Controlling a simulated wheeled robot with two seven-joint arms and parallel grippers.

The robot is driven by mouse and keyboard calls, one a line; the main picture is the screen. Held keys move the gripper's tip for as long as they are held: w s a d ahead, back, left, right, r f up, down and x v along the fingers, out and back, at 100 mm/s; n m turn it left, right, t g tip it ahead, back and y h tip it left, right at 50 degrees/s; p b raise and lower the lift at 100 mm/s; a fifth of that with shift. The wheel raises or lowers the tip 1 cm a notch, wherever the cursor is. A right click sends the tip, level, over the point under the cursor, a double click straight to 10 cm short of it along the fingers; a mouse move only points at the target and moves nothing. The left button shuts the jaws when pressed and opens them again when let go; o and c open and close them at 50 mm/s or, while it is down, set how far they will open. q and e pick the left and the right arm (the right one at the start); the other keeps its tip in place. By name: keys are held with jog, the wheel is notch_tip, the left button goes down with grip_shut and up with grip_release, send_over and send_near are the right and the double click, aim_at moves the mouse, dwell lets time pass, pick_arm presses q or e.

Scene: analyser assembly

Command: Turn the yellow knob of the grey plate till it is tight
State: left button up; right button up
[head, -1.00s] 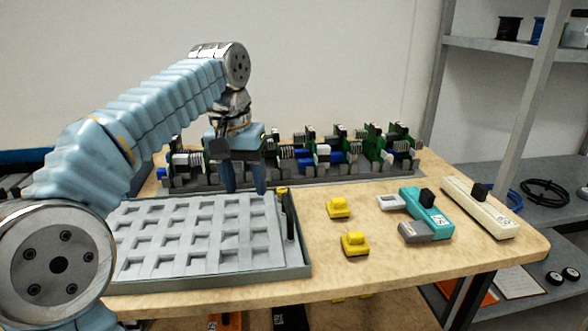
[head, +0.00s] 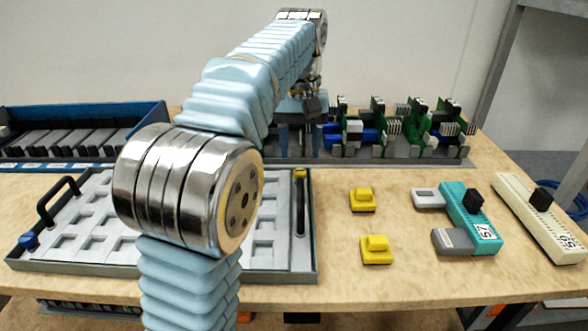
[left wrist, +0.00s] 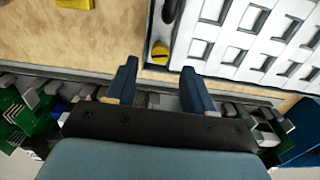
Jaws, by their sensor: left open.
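The grey plate (head: 312,255) is a shallow tray with a pale pocketed surface, lying on the table; my left arm covers its middle. The yellow knob (head: 300,174) is at the far end of the plate's right black handle. In the left wrist view the knob (left wrist: 160,52) shows just beyond the fingertips, roughly centred between them. My left gripper (head: 297,138) is open and empty, above the table behind the knob, by the row of green boards. Its two blue fingers are spread in the left wrist view (left wrist: 160,88). My right gripper is not in view.
A rack of green boards (head: 420,130) stands close behind the left gripper. Two yellow blocks (head: 362,200) (head: 376,250), a teal device (head: 470,218) and a cream bar (head: 537,215) lie at right.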

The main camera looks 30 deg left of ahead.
aim_at(300, 171)
pick_arm(q)
notch_tip(300, 171, down, 5)
jog(key=b, duration=0.3)
jog(key=shift+w+r, duration=0.1)
jog(key=shift+r, duration=0.1)
jog(key=shift+f, duration=0.15)
grip_shut()
